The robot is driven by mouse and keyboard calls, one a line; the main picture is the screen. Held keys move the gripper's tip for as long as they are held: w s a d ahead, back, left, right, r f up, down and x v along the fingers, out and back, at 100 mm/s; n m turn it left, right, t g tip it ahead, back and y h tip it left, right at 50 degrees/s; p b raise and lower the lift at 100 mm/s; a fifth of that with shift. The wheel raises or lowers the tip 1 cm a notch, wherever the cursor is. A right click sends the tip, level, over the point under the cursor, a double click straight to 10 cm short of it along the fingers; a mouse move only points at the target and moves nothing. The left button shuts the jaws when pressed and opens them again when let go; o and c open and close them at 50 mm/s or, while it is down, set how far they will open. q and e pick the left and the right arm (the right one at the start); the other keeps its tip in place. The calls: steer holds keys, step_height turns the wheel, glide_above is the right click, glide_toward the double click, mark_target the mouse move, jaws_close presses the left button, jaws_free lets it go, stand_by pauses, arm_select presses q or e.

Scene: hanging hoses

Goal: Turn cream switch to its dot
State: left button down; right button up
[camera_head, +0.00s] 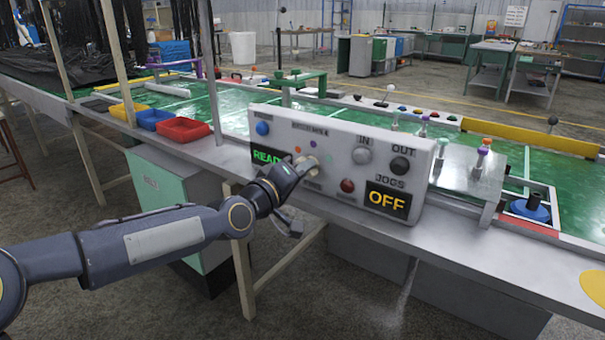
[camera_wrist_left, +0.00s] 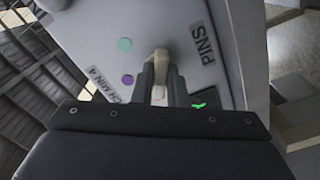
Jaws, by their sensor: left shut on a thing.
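The cream switch (camera_head: 312,161) is on the front of a pale control box (camera_head: 335,130), partly hidden by my gripper. My left gripper (camera_head: 302,168) reaches in from the left and is shut on the switch. In the left wrist view the cream switch (camera_wrist_left: 161,57) shows between the two dark fingers (camera_wrist_left: 163,80). A purple dot (camera_wrist_left: 127,79) and a teal dot (camera_wrist_left: 124,45) are on the panel beside it. I cannot tell which dot the switch points to. My right gripper is not in view.
The box also bears a blue button (camera_head: 262,128), a grey knob (camera_head: 361,156), a black knob (camera_head: 399,165), a red button (camera_head: 347,186), and READY and OFF (camera_head: 387,200) displays. Red (camera_head: 183,130) and blue (camera_head: 154,119) trays stand left on the long green-topped bench.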

arm_select(q)
steer(key=shift+f+n, duration=0.1)
steer(key=shift+n, duration=0.2)
steer(key=c, duration=1.4)
jaws_free()
steer(key=shift+c, duration=0.2)
steer(key=v, duration=0.7)
steer(key=shift+s+a+p, duration=0.2)
steer(key=shift+s+p, duration=0.15)
